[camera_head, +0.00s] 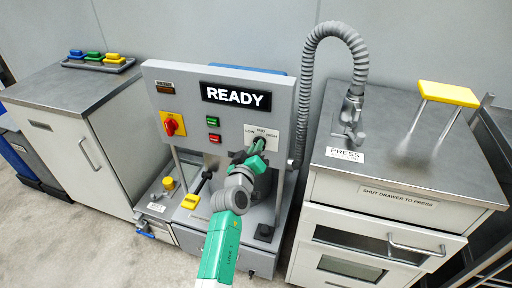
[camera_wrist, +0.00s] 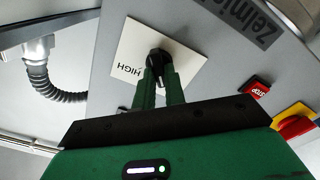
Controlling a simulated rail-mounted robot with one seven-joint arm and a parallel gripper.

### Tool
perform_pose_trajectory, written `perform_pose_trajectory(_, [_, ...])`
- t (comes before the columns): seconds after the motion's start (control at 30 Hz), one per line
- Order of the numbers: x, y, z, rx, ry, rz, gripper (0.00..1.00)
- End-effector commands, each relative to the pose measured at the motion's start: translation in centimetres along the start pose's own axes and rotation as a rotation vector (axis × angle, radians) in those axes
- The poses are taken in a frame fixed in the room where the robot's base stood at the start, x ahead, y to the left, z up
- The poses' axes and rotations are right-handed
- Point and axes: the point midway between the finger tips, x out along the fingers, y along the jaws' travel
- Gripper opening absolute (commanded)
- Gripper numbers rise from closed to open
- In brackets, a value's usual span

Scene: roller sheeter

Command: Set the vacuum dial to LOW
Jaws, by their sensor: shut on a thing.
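The vacuum dial is a small black knob (camera_wrist: 157,56) on a white plate (camera_head: 274,131) on the grey control panel. In the head view the plate reads LOW at its left, a blurred word at top middle and HIGH at its right. My gripper (camera_head: 259,146) is in front of the plate and hides most of the knob there. In the wrist view, which sees the plate upside down, my green fingers (camera_wrist: 159,72) are shut on the knob. HIGH is readable at the left; LOW is not visible. I cannot tell which mark the knob points at.
A READY display (camera_head: 236,97) is above the dial. Green (camera_head: 213,121) and red (camera_head: 214,138) buttons and a red switch on yellow (camera_head: 172,124) are to its left. A grey hose (camera_head: 304,100) rises at the panel's right side, beside a steel-topped drawer unit (camera_head: 410,150).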

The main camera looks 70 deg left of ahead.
Motion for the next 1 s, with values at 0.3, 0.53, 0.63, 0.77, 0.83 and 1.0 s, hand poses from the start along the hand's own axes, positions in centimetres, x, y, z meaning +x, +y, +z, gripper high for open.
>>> perform_pose_trajectory(0.3, [0.00,-0.07,0.01,-0.097,-0.001,-0.001,0.00])
perform_pose_trajectory(0.53, [0.00,-0.09,0.03,-0.114,-0.001,-0.001,0.00])
perform_pose_trajectory(0.63, [0.00,-0.10,0.04,-0.114,-0.001,-0.001,0.00])
perform_pose_trajectory(0.77, [0.00,-0.09,0.03,-0.114,-0.001,0.000,0.00])
perform_pose_trajectory(0.83, [0.00,-0.10,0.03,-0.114,-0.001,-0.001,0.16])
perform_pose_trajectory(1.0, [0.00,-0.09,0.02,-0.113,-0.001,0.000,0.34])
